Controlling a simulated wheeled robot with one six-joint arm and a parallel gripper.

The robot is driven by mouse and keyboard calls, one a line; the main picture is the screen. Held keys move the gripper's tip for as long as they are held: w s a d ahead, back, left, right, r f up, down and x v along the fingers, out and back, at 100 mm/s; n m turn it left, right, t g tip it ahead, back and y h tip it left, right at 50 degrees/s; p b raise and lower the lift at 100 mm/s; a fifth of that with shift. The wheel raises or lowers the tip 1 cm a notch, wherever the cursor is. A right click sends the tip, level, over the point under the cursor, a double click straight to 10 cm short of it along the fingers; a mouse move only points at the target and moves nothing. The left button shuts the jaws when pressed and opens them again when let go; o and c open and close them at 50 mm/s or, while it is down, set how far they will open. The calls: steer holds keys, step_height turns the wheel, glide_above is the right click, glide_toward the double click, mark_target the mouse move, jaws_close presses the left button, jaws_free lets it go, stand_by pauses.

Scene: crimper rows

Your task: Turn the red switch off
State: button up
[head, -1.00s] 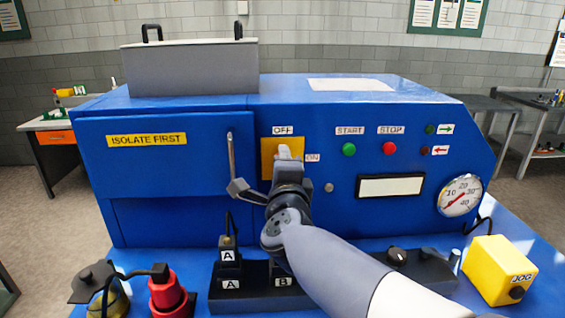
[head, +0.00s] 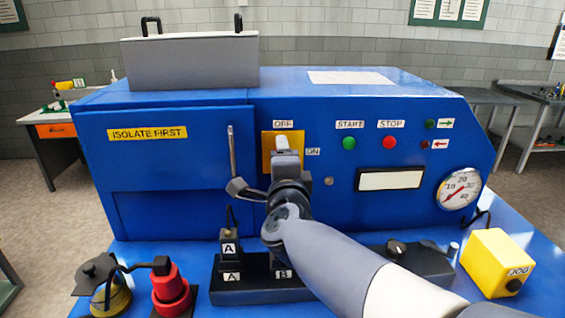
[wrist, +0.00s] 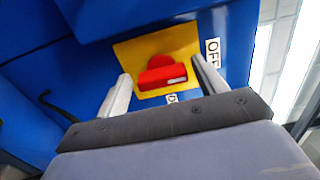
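The red switch (wrist: 165,74) shows in the wrist view on a yellow plate (wrist: 125,56). Its bar runs roughly left to right, with a white mark at the end nearest the OFF label (wrist: 212,52). My gripper (wrist: 162,70) is open, with one pale finger beyond each end of the bar and visible gaps. In the head view my gripper (head: 283,144) is in front of the yellow plate (head: 266,141) and hides the switch. The OFF label (head: 283,124) is above the plate; the ON label (head: 313,152) is to its right.
A door handle (head: 232,152) stands left of the plate. START (head: 349,143) and STOP (head: 390,142) buttons are to the right. Below are plug blocks (head: 231,250), a red plug (head: 170,286) and a yellow JOG box (head: 497,262) on the blue bench.

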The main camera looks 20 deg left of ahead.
steer(key=shift+o, duration=0.4)
steer(key=shift+r, duration=0.1)
steer(key=shift+s, duration=0.1)
steer(key=b+v, duration=0.1)
steer(key=v, duration=0.9)
steer(key=shift+s+d, duration=0.15)
steer(key=shift+s, duration=0.15)
steer(key=x, duration=1.1)
steer(key=shift+p, duration=0.45)
steer(key=shift+s+d, duration=0.15)
